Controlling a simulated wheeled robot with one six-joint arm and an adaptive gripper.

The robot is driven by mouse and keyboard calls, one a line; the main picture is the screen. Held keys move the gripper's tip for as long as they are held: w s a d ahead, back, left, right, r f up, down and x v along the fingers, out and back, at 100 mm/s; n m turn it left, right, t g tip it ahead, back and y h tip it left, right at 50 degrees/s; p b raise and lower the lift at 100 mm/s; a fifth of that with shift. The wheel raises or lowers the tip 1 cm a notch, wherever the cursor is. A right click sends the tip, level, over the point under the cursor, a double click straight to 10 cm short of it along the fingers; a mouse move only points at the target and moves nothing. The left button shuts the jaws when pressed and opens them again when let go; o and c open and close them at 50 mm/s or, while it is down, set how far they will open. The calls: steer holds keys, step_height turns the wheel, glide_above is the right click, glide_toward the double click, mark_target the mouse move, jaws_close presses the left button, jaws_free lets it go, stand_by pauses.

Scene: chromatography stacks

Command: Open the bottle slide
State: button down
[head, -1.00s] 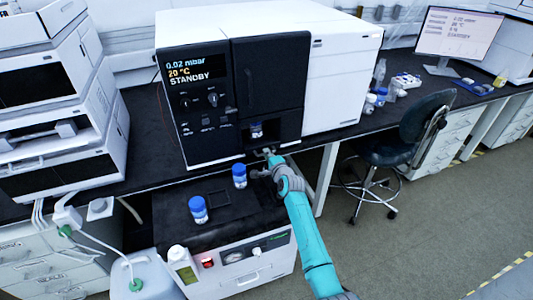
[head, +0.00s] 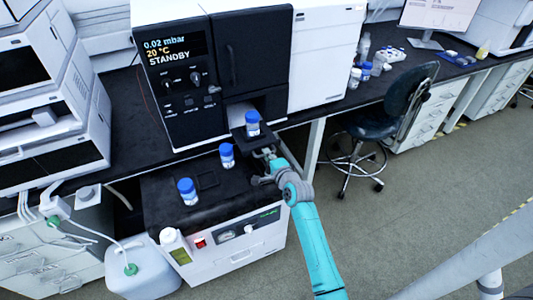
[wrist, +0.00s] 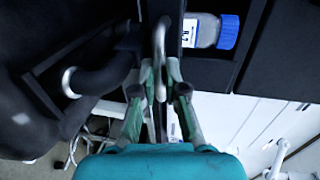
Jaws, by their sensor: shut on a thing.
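The bottle slide (head: 240,134) is a dark tray drawn out of the opening at the bottom of the black-fronted instrument (head: 180,80). A blue-capped bottle (head: 252,124) stands upright on it. My gripper (head: 266,155) is at the front of the slide. In the wrist view my gripper (wrist: 160,88) is shut on the slide's metal handle (wrist: 160,45), a curved bar between the fingertips. The bottle also shows in the wrist view (wrist: 210,30), to the right of the handle.
Two blue-capped bottles, one nearer (head: 187,191) and one farther (head: 227,156), stand on the black top of the lower unit (head: 165,205). A dark chair (head: 385,110) stands to the right. Open floor (head: 400,220) lies right of my arm.

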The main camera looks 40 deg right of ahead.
steer(key=c, duration=1.2)
jaws_free()
steer(key=v, duration=1.2)
steer(key=s+a+f+n, duration=0.4)
steer(key=s+a+n, duration=0.4)
steer(key=s+a, duration=0.75)
steer(key=s+a+r+n+y, duration=0.1)
steer(key=s+a+r+n, duration=0.1)
steer(key=s, duration=0.5)
steer(key=s+a+r+n+y, duration=0.1)
steer(key=s+a+r+n, duration=0.1)
steer(key=s+r+n, duration=0.2)
steer(key=s+a+r+n+y, duration=0.2)
steer(key=s+a+r+n, duration=0.1)
steer(key=s+n, duration=0.4)
steer(key=v, duration=0.3)
steer(key=shift+s+f, duration=0.2)
steer(key=shift+s, duration=0.1)
